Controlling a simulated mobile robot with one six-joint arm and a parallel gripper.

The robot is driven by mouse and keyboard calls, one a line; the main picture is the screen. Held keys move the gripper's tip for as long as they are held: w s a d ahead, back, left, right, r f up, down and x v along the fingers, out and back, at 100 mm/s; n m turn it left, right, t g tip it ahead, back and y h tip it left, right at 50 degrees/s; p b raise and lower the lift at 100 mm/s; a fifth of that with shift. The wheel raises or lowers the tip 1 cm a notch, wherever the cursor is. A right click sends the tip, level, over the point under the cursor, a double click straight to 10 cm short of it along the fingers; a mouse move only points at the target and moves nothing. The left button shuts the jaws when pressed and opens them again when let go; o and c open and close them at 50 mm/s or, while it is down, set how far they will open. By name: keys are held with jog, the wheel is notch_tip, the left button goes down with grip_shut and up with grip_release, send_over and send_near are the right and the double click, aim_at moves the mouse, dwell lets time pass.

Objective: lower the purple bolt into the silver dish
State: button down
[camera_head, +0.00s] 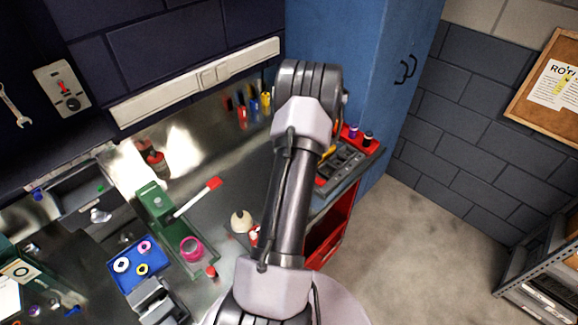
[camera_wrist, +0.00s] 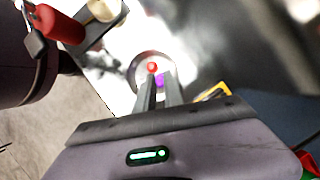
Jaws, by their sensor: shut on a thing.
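In the wrist view my gripper (camera_wrist: 157,80) points down at a round silver dish (camera_wrist: 140,60). Its two dark fingers are close together. The purple bolt (camera_wrist: 160,78) shows as a small purple patch at the fingertips, held between them. The fingers hide most of it. The dish's rim shows around and beyond the fingertips. A small red round thing (camera_wrist: 152,67) shows just past the fingertips, within the dish's outline. I cannot tell how high the bolt is above the dish. In the head view my arm hides the gripper, bolt and dish.
In the head view a green tray (camera_head: 160,205) with a pink ring (camera_head: 192,249) and a blue tray (camera_head: 125,280) of small rings lie left. A red-handled tool (camera_head: 200,195) lies across the bench. A red toolbox (camera_head: 335,225) and blue cabinet (camera_head: 385,60) stand right.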

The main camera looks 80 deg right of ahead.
jog(key=shift+f+b, duration=1.6)
jog(key=shift+f, duration=0.8)
dwell(0.8)
jog(key=c, duration=1.4)
grip_release()
